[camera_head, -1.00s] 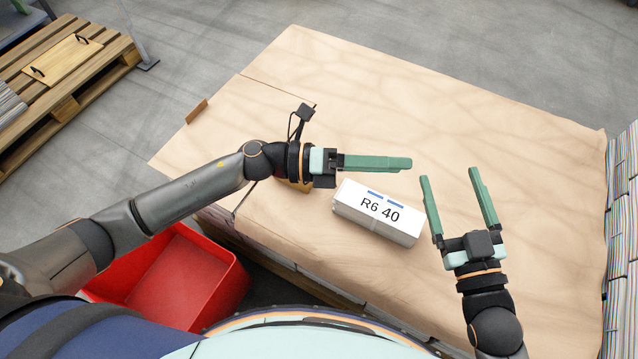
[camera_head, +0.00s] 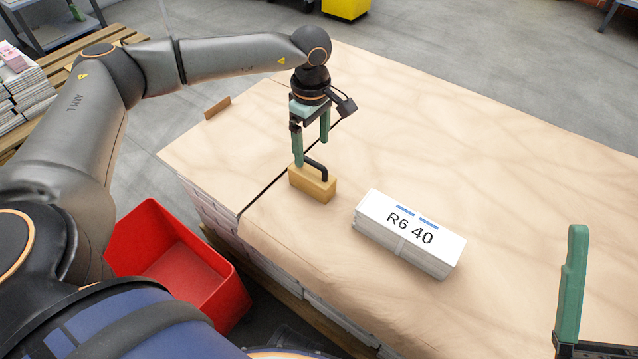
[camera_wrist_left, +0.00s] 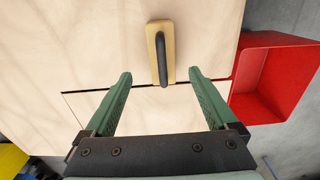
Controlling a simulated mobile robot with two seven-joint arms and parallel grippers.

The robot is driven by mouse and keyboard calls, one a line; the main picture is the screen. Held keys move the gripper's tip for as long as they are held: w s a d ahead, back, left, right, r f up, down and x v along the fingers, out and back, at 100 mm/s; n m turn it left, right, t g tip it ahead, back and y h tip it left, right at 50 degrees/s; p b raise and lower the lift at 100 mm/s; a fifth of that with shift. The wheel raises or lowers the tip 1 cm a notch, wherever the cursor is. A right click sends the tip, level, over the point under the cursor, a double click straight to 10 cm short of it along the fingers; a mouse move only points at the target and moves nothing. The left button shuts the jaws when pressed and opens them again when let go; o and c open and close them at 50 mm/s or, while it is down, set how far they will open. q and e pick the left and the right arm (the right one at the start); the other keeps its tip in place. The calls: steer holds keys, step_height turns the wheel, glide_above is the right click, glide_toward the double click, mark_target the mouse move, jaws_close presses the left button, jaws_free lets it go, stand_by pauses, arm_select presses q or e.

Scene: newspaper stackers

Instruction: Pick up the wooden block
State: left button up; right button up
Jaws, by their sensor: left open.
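The wooden block (camera_head: 309,186) is a small tan block with a black handle on top, lying on the paper-covered stack. My left gripper (camera_head: 311,152) points down just above it, open and empty. In the left wrist view the wooden block (camera_wrist_left: 170,45) and its handle lie ahead of the open left gripper (camera_wrist_left: 160,76), roughly centred between the fingers. One green finger of my right gripper (camera_head: 571,285) shows at the lower right; the rest of that gripper is mostly out of view.
A white bundle marked R6 40 (camera_head: 410,234) lies right of the block. A red bin (camera_head: 225,290) stands below the stack's near left side. A small brown piece (camera_head: 217,108) sits at the left edge. The paper surface beyond the bundle is clear.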

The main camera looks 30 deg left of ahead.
mark_target(312, 172)
arm_select(q)
step_height(312, 172, down, 6)
steer(key=shift+r+b, duration=0.1)
steer(key=shift+b, duration=0.65)
steer(key=f+b, duration=0.2)
steer(key=f, duration=0.2)
steer(key=shift+s+f, duration=0.2)
steer(key=shift+f, duration=0.35)
steer(key=shift+c, duration=0.2)
jaws_close()
steer(key=shift+r, duration=0.1)
